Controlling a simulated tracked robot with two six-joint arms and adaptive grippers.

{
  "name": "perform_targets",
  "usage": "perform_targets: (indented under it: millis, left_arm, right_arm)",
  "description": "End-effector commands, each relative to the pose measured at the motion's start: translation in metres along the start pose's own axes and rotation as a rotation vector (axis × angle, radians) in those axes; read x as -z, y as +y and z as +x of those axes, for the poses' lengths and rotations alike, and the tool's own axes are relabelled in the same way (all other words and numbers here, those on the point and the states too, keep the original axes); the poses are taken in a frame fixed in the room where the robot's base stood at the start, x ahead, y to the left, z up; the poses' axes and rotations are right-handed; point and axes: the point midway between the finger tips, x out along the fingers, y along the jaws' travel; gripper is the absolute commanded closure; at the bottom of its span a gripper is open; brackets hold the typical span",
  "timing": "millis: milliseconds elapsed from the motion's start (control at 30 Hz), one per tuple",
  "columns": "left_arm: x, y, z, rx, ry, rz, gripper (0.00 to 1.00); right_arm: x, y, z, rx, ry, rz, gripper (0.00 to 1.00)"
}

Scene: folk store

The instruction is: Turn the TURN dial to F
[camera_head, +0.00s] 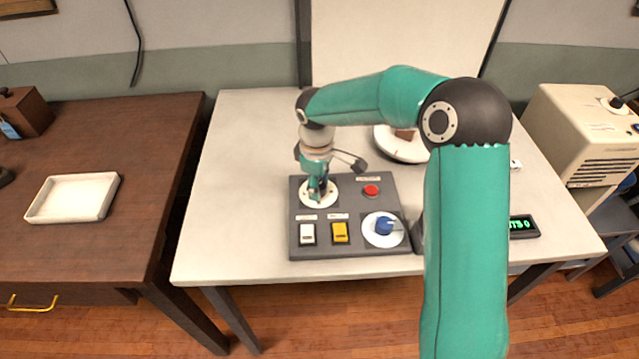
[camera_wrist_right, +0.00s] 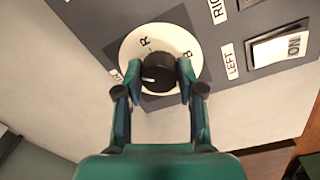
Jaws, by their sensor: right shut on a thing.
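My right gripper (camera_head: 318,189) reaches down over the upper left of the grey control panel (camera_head: 345,183). In the right wrist view my gripper (camera_wrist_right: 158,78) is shut on a black dial knob (camera_wrist_right: 160,66), one finger on each side. The knob sits on a white round plate (camera_wrist_right: 172,36) with the letters R and B visible; the rest is hidden by the fingers and knob. The knob's white pointer line points left in that view. The dial's name label is mostly hidden. My left gripper is not in view.
The panel also carries a blue knob (camera_head: 384,226), a red button (camera_head: 371,190), a white switch (camera_head: 307,233) and a yellow switch (camera_head: 340,232). A small green-lit display (camera_head: 523,226) stands to the right. The pale table's (camera_head: 228,190) left part is clear.

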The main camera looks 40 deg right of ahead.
Motion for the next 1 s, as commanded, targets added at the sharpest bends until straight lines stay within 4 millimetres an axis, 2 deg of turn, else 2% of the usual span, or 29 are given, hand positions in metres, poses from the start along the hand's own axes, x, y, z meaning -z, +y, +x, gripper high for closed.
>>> perform_targets:
  millis: [600, 1000]
  left_arm:
    - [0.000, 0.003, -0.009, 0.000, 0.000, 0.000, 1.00]
    - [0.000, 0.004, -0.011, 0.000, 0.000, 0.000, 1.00]
  right_arm:
    - [-0.001, 0.000, -0.001, 0.002, 0.028, -0.519, 0.97]
    - [-0.001, 0.000, 0.000, 0.002, 0.035, -0.642, 0.97]
